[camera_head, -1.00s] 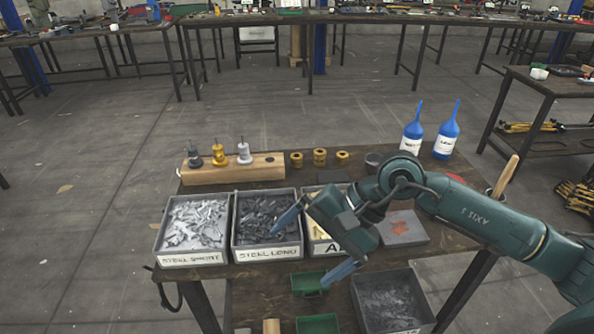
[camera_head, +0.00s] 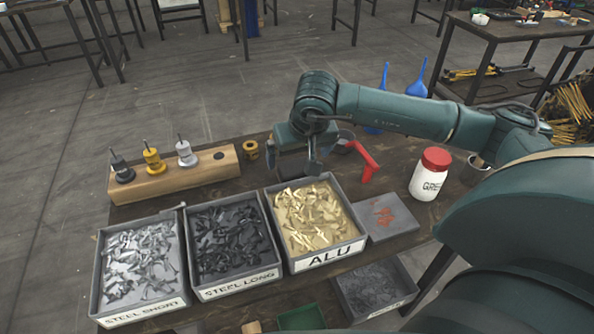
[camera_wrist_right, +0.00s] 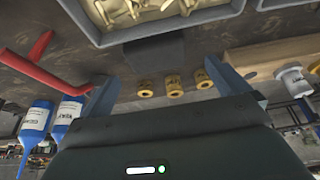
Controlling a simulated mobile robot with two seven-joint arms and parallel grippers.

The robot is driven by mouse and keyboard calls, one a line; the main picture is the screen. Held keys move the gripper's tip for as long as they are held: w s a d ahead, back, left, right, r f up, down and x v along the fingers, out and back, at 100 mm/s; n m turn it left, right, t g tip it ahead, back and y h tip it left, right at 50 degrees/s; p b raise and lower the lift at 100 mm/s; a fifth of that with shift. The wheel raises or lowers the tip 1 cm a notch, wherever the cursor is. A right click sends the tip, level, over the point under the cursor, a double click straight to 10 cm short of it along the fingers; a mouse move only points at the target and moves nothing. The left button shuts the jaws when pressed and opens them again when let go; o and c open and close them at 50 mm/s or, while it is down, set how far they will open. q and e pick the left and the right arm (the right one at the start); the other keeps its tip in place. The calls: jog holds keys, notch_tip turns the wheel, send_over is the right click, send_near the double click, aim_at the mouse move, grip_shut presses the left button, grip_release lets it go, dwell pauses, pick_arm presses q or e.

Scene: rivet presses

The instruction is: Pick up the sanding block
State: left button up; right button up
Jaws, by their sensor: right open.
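A dark grey block, which looks like the sanding block (camera_wrist_right: 153,60), lies on the table just behind the ALU bin (camera_head: 330,253) in the right wrist view. In the head view it is mostly hidden behind my right gripper (camera_head: 297,170). My right gripper is open and empty, pointing down over the table behind the ALU bin. In the right wrist view its two fingers stand apart, one towards each side of the block, and the block appears beyond the fingertips. My left gripper is not in view.
Bins of STEEL SHORT (camera_head: 143,311) and STEEL LONG (camera_head: 238,284) stand left of ALU. A wooden holder (camera_head: 205,172) is behind them. Brass bushings (camera_wrist_right: 174,88), a red tool (camera_head: 366,160), blue-tipped bottles (camera_wrist_right: 37,118) and a red-capped jar (camera_head: 428,178) stand around the gripper.

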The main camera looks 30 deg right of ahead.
aim_at(298, 166)
jog(key=shift+d+x, duration=0.1)
jog(key=shift+x, duration=1.45)
jog(key=shift+d+x, duration=0.15)
jog(key=shift+x, duration=1.45)
jog(key=shift+s, duration=0.15)
jog(key=shift+c, duration=0.2)
jog(key=shift+r, duration=0.1)
jog(key=c, duration=0.9)
